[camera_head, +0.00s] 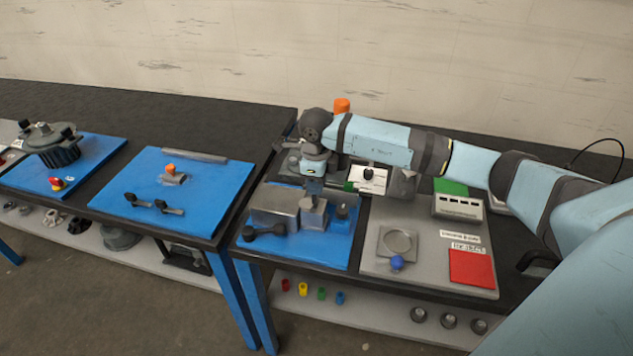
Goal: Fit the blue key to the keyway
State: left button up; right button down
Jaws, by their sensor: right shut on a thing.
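My right gripper (314,184) points down over the blue work mat in the middle of the view, close above a grey block (313,215). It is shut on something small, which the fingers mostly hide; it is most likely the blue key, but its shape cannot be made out. The keyway cannot be made out at this size. I cannot tell whether the held thing touches the block. A larger grey block (274,207) stands just left of the gripper. My left gripper is not in view.
A grey panel (375,270) carries a blue ball (397,263) and a red square (472,268). Small coloured cylinders (321,293) sit on the lower shelf.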

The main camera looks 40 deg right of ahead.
aim_at(316, 202)
jog(key=shift+f+b, duration=2.25)
jog(key=shift+f, duration=0.7)
jog(key=c, duration=0.9)
grip_release()
jog(key=shift+r, duration=0.1)
notch_tip(316, 202, up, 14)
jog(key=shift+f+b, duration=0.15)
jog(key=shift+b, duration=0.5)
